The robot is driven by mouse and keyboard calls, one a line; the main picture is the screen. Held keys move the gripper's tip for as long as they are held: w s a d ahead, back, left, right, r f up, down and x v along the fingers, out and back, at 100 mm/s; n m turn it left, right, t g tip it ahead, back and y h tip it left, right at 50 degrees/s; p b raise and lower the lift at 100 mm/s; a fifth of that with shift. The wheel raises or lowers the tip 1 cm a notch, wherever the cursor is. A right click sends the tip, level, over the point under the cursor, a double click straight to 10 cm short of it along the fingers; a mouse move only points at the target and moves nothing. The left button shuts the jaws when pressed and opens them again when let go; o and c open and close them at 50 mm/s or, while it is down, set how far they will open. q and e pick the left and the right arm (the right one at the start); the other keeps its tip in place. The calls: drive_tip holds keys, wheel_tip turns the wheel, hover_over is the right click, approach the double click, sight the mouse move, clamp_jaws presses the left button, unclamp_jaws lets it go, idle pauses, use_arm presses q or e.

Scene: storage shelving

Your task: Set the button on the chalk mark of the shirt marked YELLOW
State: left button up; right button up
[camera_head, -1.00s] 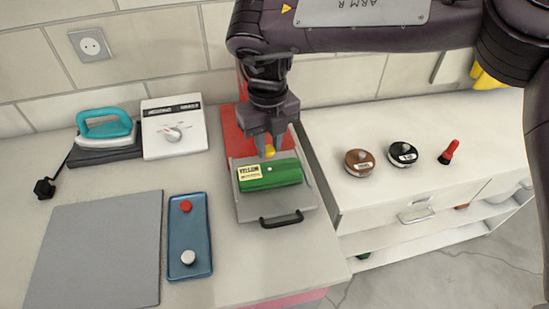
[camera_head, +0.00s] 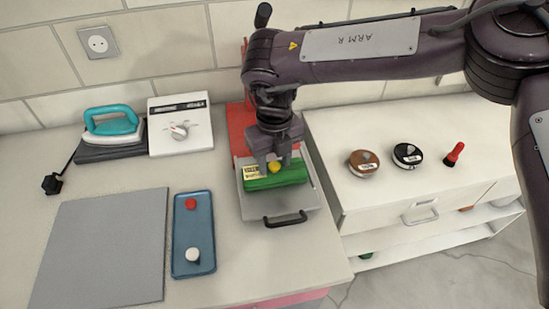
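The folded green shirt (camera_head: 290,178) lies on a grey plate (camera_head: 285,206) with a black handle. Its pale label (camera_head: 256,174) reads YELLOW, partly covered by my gripper. A yellow button (camera_head: 275,167) sits at the shirt's top, where the white chalk mark was visible; the mark is hidden now. My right gripper (camera_head: 275,163) is low over the shirt, its fingers on either side of the button. The fingers look parted and slightly wider than the button, though the gap is small. My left gripper is not in view.
A blue tray (camera_head: 178,245) holds a red button (camera_head: 190,203) and a white button (camera_head: 193,255). A grey mat (camera_head: 100,250), an iron (camera_head: 112,127) and a dial box (camera_head: 180,128) are left. Brown (camera_head: 363,163) and black (camera_head: 407,155) tins and a red brush (camera_head: 454,154) stand right.

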sight(274, 165)
drive_tip(key=shift+r, duration=0.55)
wheel_tip(274, 165, up, 11)
drive_tip(key=b, duration=0.1)
drive_tip(key=shift+r, duration=0.15)
idle(0.4)
